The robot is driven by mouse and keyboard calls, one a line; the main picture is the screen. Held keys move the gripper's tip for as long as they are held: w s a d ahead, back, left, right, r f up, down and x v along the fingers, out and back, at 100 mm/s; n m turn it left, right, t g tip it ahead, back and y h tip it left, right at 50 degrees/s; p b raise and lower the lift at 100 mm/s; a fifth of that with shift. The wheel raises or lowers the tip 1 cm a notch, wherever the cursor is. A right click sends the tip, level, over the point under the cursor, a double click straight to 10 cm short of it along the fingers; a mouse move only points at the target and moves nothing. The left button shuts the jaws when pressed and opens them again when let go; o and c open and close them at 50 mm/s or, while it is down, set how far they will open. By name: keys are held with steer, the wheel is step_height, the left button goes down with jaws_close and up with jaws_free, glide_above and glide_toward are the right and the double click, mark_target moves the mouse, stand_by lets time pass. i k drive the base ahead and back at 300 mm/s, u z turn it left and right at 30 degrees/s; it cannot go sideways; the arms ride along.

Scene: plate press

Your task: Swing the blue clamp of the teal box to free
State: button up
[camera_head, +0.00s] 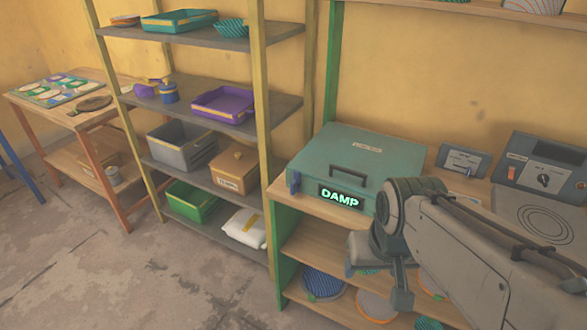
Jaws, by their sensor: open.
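The teal box (352,158) sits on the wooden bench top, its lid down, with a dark handle (350,174) on the lid. A panel on its front reads DAMP (340,198) in glowing letters. A small blue clamp (294,182) is at the front left corner of the box; its exact position is too small to tell. My gripper (385,282) hangs in front of the bench, right of and below the clamp, apart from it. It is open, and I see nothing held in it. My arm hides the box's front right corner.
A control unit (541,172) with a dial and a round-marked plate (545,225) stand right of the box. Round patterned items (322,284) lie on the shelf below. A loaded shelf rack (225,182) stands to the left. The floor (150,270) in front is clear.

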mark_target(295, 185)
steer(key=u, duration=0.05)
steer(key=k, duration=0.55)
steer(key=z, duration=0.6)
steer(key=i, duration=1.1)
steer(key=u, duration=0.3)
